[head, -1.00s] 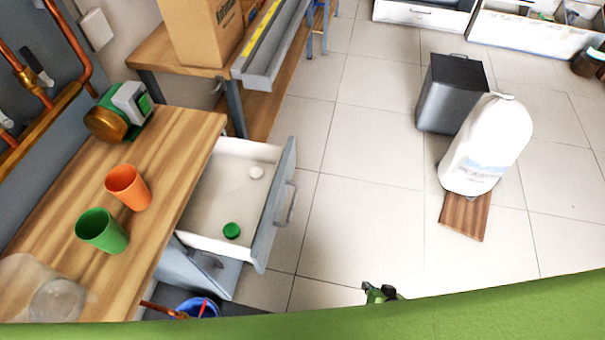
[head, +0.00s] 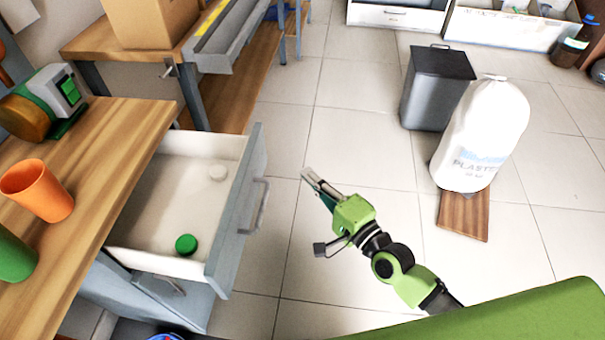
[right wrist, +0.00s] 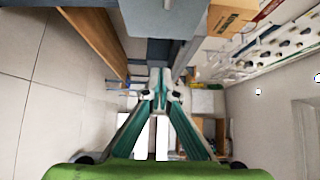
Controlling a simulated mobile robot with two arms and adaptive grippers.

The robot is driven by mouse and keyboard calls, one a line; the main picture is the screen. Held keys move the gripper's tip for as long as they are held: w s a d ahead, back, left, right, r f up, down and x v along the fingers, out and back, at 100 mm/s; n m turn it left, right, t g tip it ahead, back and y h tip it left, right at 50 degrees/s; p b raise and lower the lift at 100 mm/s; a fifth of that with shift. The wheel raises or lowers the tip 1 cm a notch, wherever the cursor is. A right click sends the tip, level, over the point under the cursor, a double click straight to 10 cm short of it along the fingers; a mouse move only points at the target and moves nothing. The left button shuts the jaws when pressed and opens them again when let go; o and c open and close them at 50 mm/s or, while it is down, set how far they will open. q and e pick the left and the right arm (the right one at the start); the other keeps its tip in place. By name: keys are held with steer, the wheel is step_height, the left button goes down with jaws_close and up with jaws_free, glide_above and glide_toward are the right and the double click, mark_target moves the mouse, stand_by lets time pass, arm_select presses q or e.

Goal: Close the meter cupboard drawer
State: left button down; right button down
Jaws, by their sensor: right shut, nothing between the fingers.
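The meter cupboard drawer (head: 238,205) is pulled well out from under the wooden worktop, with its grey front and bar handle (head: 255,206) facing right. My right gripper (head: 307,174) is right of the drawer front, apart from the handle, over the tiled floor. Its fingers are shut and empty, and they meet in the right wrist view (right wrist: 160,90). My left gripper is not in view.
An orange cup (head: 38,190), a green cup (head: 14,256) and a green-and-brass meter (head: 42,98) stand on the worktop (head: 95,165). A dark bin (head: 436,88) and a white sack (head: 482,135) on a wooden board stand to the right. The floor between is clear.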

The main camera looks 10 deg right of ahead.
glide_toward(264, 145)
steer(key=w+d, duration=0.1)
steer(key=w, duration=0.3)
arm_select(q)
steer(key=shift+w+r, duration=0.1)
arm_select(e)
steer(key=shift+w+a+f, duration=0.1)
steer(key=shift+w+a, duration=0.15)
steer(key=shift+a, duration=0.35)
steer(key=shift+w+a+f, duration=0.1)
steer(key=shift+w+a, duration=0.15)
steer(key=shift+a, duration=0.35)
steer(key=shift+w+a+f, duration=0.1)
steer(key=shift+w+a, duration=0.15)
steer(key=shift+a, duration=0.35)
steer(key=shift+r, duration=0.1)
